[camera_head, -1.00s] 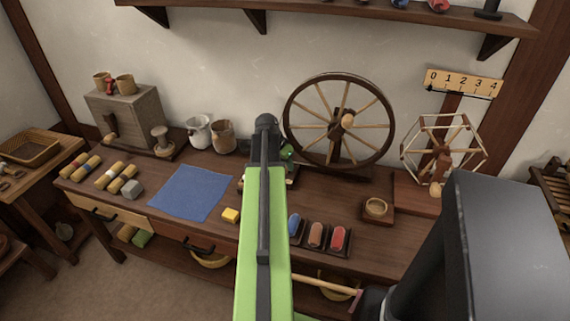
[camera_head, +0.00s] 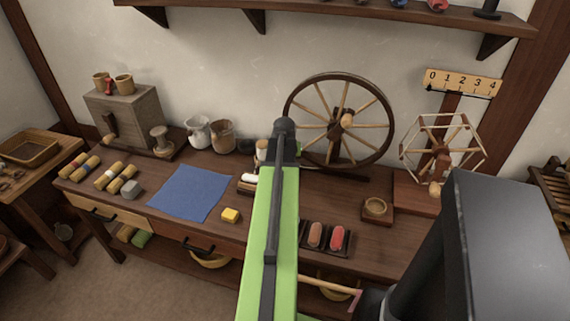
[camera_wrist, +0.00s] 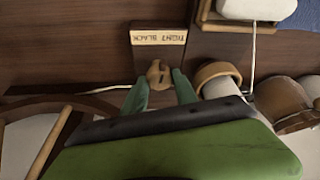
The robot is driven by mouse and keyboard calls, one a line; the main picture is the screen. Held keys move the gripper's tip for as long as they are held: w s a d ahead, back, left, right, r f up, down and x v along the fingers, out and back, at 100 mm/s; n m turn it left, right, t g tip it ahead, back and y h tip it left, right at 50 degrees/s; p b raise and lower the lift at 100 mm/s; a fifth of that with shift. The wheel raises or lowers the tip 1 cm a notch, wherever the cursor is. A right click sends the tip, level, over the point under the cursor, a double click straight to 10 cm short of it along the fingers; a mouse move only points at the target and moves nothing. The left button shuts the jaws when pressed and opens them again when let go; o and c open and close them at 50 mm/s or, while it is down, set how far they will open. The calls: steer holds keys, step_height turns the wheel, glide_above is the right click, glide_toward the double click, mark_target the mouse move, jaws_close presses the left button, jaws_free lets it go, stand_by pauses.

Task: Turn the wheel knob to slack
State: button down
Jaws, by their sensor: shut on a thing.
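The wheel knob (camera_wrist: 154,73) is a small wooden knob in front of a pale label plate (camera_wrist: 158,38) with lettering that seems to read TIGHT and SLACK. My gripper (camera_wrist: 159,84) has its two teal fingers on either side of the knob, shut on it. The knob has a dark mark, but its exact setting is hard to read. The spinning wheel (camera_head: 289,114) stands upright at the back of the bench in the head view; part of its rim (camera_wrist: 88,104) shows at the lower left of the wrist view. In the head view my arm hides the knob and gripper.
A wooden ring-shaped cup (camera_wrist: 218,70) stands close to the right of my fingers, with jars (camera_wrist: 280,100) beyond. A skein winder (camera_head: 441,150) stands at right.

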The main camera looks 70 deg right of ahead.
steer(key=n, duration=0.2)
steer(key=n+t+y, duration=0.1)
steer(key=n, duration=0.1)
steer(key=shift+s+d+n, duration=0.15)
steer(key=shift+s+n, duration=0.05)
steer(key=shift+n, duration=0.1)
steer(key=n+t+y, duration=0.1)
steer(key=n, duration=0.3)
steer(key=shift+n+t, duration=0.3)
steer(key=c, duration=1)
jaws_free()
